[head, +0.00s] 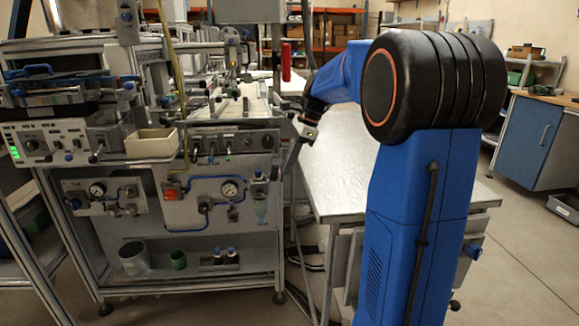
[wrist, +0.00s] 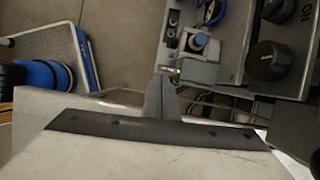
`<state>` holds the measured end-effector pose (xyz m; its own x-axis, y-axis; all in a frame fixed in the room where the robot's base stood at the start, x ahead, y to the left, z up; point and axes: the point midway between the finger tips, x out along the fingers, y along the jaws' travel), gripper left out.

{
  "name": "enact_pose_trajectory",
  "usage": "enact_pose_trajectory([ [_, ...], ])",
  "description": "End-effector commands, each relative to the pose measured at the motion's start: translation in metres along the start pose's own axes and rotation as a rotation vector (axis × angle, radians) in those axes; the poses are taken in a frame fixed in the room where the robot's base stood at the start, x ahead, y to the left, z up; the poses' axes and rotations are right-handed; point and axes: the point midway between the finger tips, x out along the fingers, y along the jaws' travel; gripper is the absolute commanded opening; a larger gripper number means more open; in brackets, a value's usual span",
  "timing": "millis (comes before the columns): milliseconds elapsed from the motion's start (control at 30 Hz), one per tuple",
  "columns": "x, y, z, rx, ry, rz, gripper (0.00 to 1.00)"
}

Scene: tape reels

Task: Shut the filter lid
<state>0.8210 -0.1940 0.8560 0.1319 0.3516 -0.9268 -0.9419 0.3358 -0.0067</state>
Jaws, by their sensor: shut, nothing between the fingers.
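My gripper (head: 291,168) hangs from the blue arm at the right end of the machine, near the panel's edge. In the wrist view my gripper (wrist: 165,78) shows as narrow grey fingers, closed together and empty.
Black knobs (wrist: 272,60) stand out right of the fitting. A metal table (head: 345,165) stands right of the machine, behind my arm. A beige bin (head: 151,143) sits on the machine's ledge. Blue discs (wrist: 38,75) show at the wrist view's left.

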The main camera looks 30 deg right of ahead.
Motion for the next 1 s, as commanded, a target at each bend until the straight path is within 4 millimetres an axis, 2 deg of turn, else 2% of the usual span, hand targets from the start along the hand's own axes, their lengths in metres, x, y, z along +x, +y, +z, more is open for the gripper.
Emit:
enact_pose_trajectory([
  [367, -0.003, -0.001, 0.014, -0.004, 0.125, 0.006, 0.0],
  [1000, 0.005, -0.004, 0.065, 0.002, 0.669, 0.033, 0.0],
])
